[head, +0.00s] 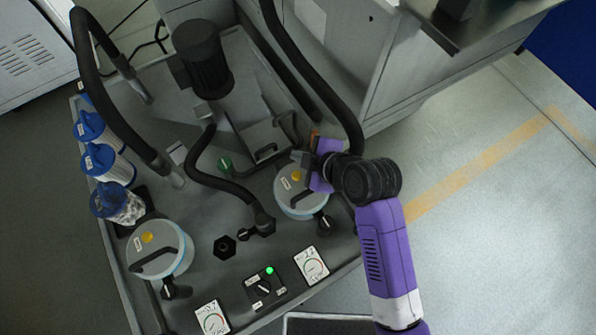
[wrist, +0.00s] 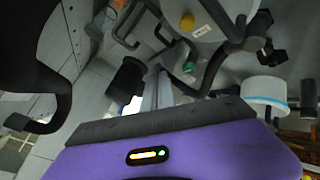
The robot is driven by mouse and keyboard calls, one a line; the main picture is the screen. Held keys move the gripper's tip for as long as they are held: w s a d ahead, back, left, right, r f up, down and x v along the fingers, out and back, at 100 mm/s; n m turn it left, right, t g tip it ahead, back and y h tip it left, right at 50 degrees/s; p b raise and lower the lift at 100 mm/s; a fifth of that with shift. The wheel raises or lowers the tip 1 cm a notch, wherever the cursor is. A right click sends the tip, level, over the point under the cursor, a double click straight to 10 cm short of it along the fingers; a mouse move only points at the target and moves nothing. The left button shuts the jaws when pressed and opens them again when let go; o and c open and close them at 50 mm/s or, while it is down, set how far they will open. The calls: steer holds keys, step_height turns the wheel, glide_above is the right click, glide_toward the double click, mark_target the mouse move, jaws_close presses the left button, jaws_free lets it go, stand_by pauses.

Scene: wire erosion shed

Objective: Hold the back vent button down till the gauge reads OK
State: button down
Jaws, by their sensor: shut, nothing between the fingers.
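Two round filter lids each carry a yellow vent button. The vent button farther back (head: 296,175) is on the right-hand lid (head: 288,190), close to my gripper (head: 303,161); a yellow button also shows in the wrist view (wrist: 187,21). My gripper is shut and empty, just behind and above that lid. The button is uncovered, and I see no clear contact. The other vent button (head: 147,238) is on the left-hand lid (head: 172,262).
A panel (head: 264,288) with a knob and a lit green lamp sits between the gauges. Black hoses (head: 220,180) arch over the deck near a motor (head: 203,55). Blue-topped filter cartridges (head: 98,160) line the left edge. Open floor (head: 500,180) lies to the right.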

mark_target(299, 177)
step_height(299, 177, down, 9)
steer(key=b, duration=0.7)
steer(key=shift+r, duration=0.1)
stand_by(2.0)
steer(key=shift+f+b, duration=0.35)
steer(key=shift+f, duration=0.05)
steer(key=shift+f+b, duration=0.4)
steer(key=shift+f, duration=0.15)
stand_by(2.5)
steer(key=shift+r, duration=0.1)
stand_by(0.8)
steer(key=shift+r+p, duration=0.8)
steer(key=shift+r, duration=0.1)
